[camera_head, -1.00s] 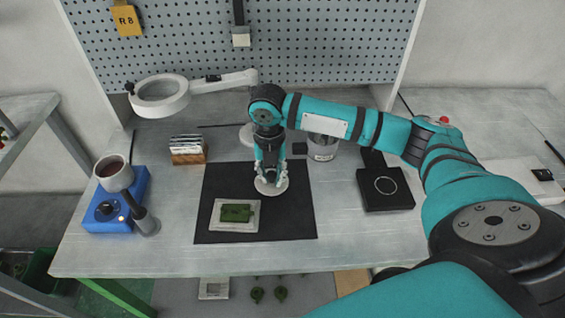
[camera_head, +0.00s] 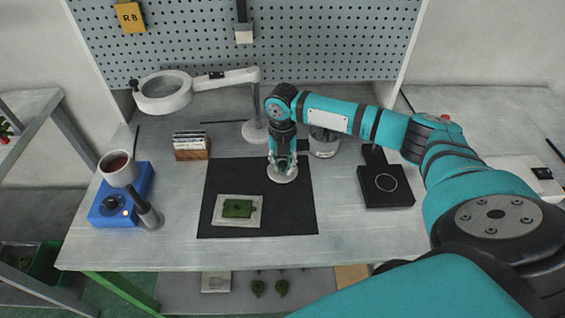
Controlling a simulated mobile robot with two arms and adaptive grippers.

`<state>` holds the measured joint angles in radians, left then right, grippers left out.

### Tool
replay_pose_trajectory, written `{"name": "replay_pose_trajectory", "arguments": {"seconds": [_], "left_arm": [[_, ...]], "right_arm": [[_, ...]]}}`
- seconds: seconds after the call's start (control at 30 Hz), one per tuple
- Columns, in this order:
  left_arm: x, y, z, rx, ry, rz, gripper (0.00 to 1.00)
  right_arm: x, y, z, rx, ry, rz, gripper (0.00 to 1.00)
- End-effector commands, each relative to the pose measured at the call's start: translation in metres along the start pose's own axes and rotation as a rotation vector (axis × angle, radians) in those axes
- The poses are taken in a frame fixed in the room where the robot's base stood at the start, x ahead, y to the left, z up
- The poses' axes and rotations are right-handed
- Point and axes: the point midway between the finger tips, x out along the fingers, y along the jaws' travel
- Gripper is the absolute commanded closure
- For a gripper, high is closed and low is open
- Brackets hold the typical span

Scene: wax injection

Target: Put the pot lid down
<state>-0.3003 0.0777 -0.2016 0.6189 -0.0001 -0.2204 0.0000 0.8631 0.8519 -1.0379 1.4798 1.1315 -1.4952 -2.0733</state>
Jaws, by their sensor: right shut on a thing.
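The pot lid (camera_head: 283,176) is a pale round disc at the upper right part of the black mat (camera_head: 220,180). My right gripper (camera_head: 283,166) points down over it and is shut on its top. I cannot tell whether the lid touches the mat. The wax pot (camera_head: 121,171) stands at the left on a blue heater base (camera_head: 134,196), open, with dark reddish wax inside. My left gripper is not in view.
A pale plate with a green piece (camera_head: 237,208) lies on the mat's left part. A magnifier lamp (camera_head: 165,92) arches behind. A card holder (camera_head: 191,147), a grey cup (camera_head: 323,146) and a black square device (camera_head: 384,187) stand around. The mat's lower right is bare.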

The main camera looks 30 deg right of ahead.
Motion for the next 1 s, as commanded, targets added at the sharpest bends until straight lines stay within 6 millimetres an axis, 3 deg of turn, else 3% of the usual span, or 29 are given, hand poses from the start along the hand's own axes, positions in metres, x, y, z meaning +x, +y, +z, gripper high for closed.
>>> {"name": "replay_pose_trajectory", "arguments": {"seconds": [0.07,0.1,0.27,0.53,0.67,1.0], "left_arm": [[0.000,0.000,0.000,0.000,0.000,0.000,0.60],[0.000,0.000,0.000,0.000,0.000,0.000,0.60],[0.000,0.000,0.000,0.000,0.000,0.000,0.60],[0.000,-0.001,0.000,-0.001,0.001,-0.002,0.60],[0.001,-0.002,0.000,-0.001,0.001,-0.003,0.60],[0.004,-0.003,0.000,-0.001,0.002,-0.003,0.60]], "right_arm": [[0.003,0.000,0.000,0.000,0.001,0.000,1.00],[0.003,0.000,0.000,0.000,0.000,0.000,0.78],[0.002,0.000,0.000,0.000,0.001,0.000,0.58],[0.001,0.000,0.000,0.000,0.000,0.000,0.58],[-0.009,0.001,0.000,0.000,-0.001,0.001,0.58],[-0.080,0.001,0.001,0.000,-0.003,0.002,0.58]]}}
